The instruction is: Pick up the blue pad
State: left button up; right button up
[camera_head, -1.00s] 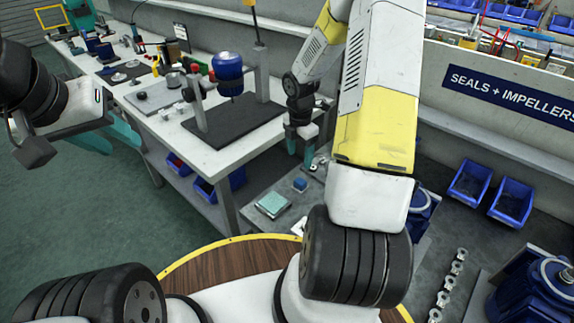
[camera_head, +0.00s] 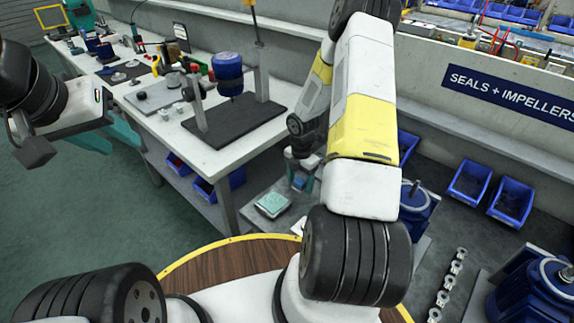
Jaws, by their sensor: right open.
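The blue pad (camera_head: 299,184) is a small blue block on the grey surface low beside the bench. My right gripper (camera_head: 302,182) reaches down over it with its teal fingers open, one on either side. The fingers partly hide the pad, and I cannot tell whether they touch it. My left gripper (camera_head: 108,137) is at the left, held up near the end of the white bench, far from the pad. Its fingertips are too unclear to tell how far apart they are.
A pale teal square pad (camera_head: 272,205) lies just left of the blue pad. The white bench (camera_head: 190,140) with a black-based stand is behind. A blue pump (camera_head: 418,212) stands to the right. Blue bins (camera_head: 470,180) sit farther right.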

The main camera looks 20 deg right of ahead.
aim_at(301, 183)
jog(key=shift+c, duration=0.4)
grip_shut()
jog(key=shift+r, duration=0.1)
jog(key=shift+r, duration=0.5)
jog(key=r, duration=0.1)
jog(key=s+r, duration=0.1)
jog(key=shift+a+r, duration=0.1)
jog(key=shift+r, duration=0.2)
jog(key=s, duration=0.5)
jog(key=s+a+r, duration=0.1)
jog(key=s, duration=0.4)
jog(key=s+a, duration=0.1)
jog(key=s, duration=0.3)
jog(key=shift+s+a+r, duration=0.15)
jog(key=shift+s+a, duration=0.05)
jog(key=shift+s, duration=0.2)
